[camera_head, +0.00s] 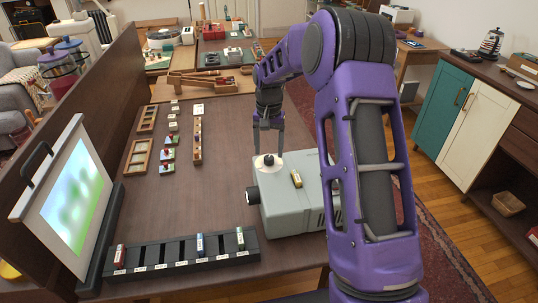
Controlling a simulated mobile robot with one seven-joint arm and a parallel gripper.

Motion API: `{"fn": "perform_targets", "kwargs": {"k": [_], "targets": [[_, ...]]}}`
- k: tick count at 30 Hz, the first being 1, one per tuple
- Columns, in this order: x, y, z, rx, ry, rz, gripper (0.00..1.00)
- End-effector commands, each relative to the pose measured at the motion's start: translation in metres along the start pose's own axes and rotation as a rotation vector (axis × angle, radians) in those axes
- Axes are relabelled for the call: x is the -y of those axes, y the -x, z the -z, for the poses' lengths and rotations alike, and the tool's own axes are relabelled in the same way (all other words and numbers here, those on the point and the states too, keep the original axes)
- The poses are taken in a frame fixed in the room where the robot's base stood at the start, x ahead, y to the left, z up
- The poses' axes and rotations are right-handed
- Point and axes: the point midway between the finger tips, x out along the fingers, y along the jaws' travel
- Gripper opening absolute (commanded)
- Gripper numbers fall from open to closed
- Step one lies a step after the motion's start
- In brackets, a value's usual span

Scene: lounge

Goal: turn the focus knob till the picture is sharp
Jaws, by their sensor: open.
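A grey-green projector (286,214) stands on the brown table, its dark lens (252,195) facing left. On its top is a pale round disc with a small dark focus knob (268,160) at its middle. The screen (78,200) at the left shows a blurred picture of soft green, white and blue patches. My gripper (268,151) points down over the knob, open, with one finger to each side. I cannot tell whether the fingers touch the knob.
A black slotted rack (180,262) with labelled slots and a few slides stands at the table's front. Wooden frames (138,157) and several slides lie further back. The table's middle is clear. A wooden partition (105,107) runs along the left.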

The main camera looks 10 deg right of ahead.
Motion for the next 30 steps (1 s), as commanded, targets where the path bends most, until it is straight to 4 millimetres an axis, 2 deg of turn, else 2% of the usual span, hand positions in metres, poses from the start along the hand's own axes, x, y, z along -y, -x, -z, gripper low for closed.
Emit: {"fn": "perform_targets", "kwargs": {"k": [1,6,16,27,28,30], "targets": [[0.000,-0.008,0.000,0.002,-0.001,0.000,0.72],[0.000,-0.020,0.000,0.000,-0.001,0.000,0.72],[0.000,-0.023,0.000,0.000,0.000,0.000,0.70],[0.000,-0.023,0.000,0.000,0.000,0.000,0.03],[0.000,-0.022,0.000,-0.001,0.000,0.000,0.00],[0.000,-0.022,0.000,-0.001,0.000,0.000,0.00]]}}
